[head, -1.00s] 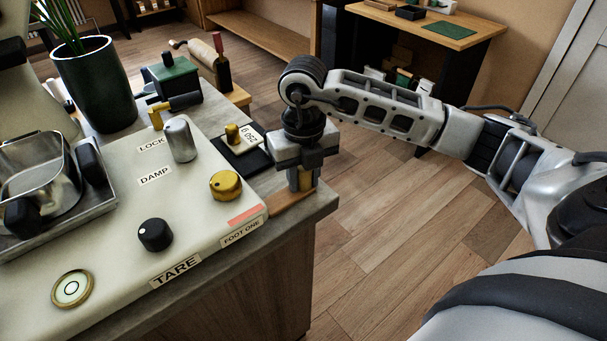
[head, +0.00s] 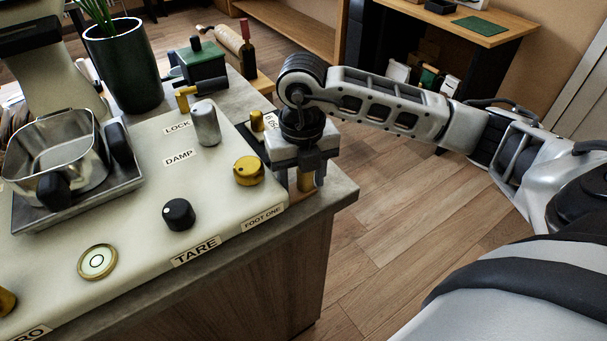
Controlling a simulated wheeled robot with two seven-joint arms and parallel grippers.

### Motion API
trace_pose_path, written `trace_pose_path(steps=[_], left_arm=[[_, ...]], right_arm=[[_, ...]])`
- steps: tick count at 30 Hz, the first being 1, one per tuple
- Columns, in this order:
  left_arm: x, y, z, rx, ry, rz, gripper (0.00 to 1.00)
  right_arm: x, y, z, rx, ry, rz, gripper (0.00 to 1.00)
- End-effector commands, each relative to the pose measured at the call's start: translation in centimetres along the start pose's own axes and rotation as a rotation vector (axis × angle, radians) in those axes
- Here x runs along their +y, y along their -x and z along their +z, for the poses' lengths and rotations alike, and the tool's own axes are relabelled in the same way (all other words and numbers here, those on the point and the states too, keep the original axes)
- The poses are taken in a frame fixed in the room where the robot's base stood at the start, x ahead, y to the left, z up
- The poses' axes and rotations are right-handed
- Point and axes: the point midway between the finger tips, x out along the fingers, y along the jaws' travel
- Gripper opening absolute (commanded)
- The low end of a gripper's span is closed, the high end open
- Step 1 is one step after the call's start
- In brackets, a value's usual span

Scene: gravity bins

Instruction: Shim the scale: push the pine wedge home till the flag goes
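The scale (head: 135,215) is a cream housing with a silver pan (head: 55,165) at left and labels LOCK, DAMP, TARE and FOOT ONE (head: 261,219). My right gripper (head: 306,181) points down at the scale's near right corner, close above the counter. A tan-gold piece, seemingly the pine wedge (head: 306,181), shows between its dark fingers. The rest of the wedge is hidden by the fingers and the scale's corner. No red strip shows above the FOOT ONE label. My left gripper is out of view.
A brass knob (head: 249,170), a black knob (head: 178,214) and a silver post (head: 206,124) stand on the scale. A bubble level (head: 97,261) is set in its top. A potted plant (head: 125,70) and green box (head: 198,62) stand behind. Open floor lies right of the counter.

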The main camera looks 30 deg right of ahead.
Motion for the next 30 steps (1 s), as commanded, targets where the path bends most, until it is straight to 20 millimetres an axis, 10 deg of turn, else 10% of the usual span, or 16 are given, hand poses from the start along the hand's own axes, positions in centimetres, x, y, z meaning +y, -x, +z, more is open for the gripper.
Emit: trace_pose_path(steps=[11,30], left_arm=[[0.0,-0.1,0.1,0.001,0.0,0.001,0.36],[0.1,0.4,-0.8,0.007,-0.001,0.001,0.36]], right_arm=[[-0.1,1.1,0.1,-0.002,-0.001,-0.002,0.5],[-0.1,14.6,0.1,-0.004,0.0,-0.002,0.5]])
